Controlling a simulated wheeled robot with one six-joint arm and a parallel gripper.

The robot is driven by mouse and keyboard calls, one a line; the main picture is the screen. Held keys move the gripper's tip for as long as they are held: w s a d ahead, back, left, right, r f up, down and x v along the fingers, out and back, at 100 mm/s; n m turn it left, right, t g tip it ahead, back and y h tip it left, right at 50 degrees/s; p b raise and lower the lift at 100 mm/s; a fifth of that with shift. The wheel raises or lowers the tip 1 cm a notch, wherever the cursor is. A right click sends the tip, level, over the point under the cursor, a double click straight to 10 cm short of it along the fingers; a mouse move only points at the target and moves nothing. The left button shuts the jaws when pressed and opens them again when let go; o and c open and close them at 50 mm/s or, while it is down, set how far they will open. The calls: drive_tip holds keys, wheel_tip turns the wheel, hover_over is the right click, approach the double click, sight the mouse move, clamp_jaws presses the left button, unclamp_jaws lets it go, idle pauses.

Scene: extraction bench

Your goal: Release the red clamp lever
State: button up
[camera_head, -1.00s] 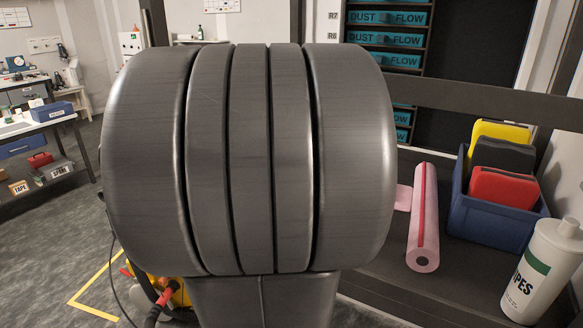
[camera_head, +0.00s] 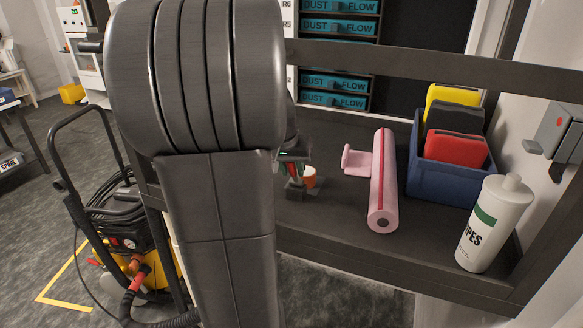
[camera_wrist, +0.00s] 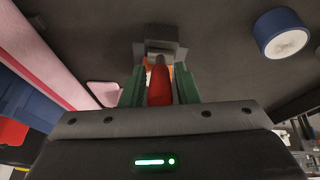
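The red clamp lever (camera_wrist: 160,86) stands in the middle of the wrist view, in front of a grey clamp block (camera_wrist: 160,48). My gripper (camera_wrist: 160,82) has its two green fingers on either side of the lever. A thin gap shows beside the lever, so the fingers look open around it, not pressed on it. In the head view my gripper (camera_head: 292,158) is low over the bench, partly hidden by my arm. The small dark clamp block (camera_head: 295,190) and a bit of the red lever (camera_head: 297,168) show just below it.
Further right are a pink roll (camera_head: 383,185), a blue bin (camera_head: 440,188) and a white wipes bottle (camera_head: 493,225). A blue-rimmed round object (camera_wrist: 284,36) lies right in the wrist view.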

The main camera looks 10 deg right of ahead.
clamp_jaws()
drive_tip(key=shift+f+b, duration=0.15)
drive_tip(key=shift+b, duration=0.35)
drive_tip(key=shift+s+a+f+b, duration=0.1)
drive_tip(key=shift+s+f+b, duration=0.15)
drive_tip(key=shift+b, duration=0.65)
drive_tip(key=t+h+b, duration=0.1)
drive_tip(key=b, duration=0.4)
drive_tip(key=s+a+f+t+h+b, duration=0.1)
drive_tip(key=t+b, duration=0.1)
drive_tip(key=b, duration=0.3)
drive_tip(key=shift+f, duration=0.3)
drive_tip(key=t+b, duration=0.1)
drive_tip(key=b, duration=0.5)
drive_tip(key=s+f+t+h+b, duration=0.1)
drive_tip(key=b, duration=0.5)
drive_tip(key=shift+s+a+f+h, duration=0.1)
drive_tip(key=shift+a+f+h, duration=0.15)
drive_tip(key=shift+a+h, duration=0.05)
drive_tip(key=t+b, duration=0.1)
drive_tip(key=b, duration=0.2)
drive_tip(key=shift+s+f, duration=0.1)
drive_tip(key=shift+f, duration=0.05)
drive_tip(key=shift+a+t+h+b, duration=0.1)
drive_tip(key=shift+t+h+b, duration=0.25)
drive_tip(key=shift+b, duration=0.8)
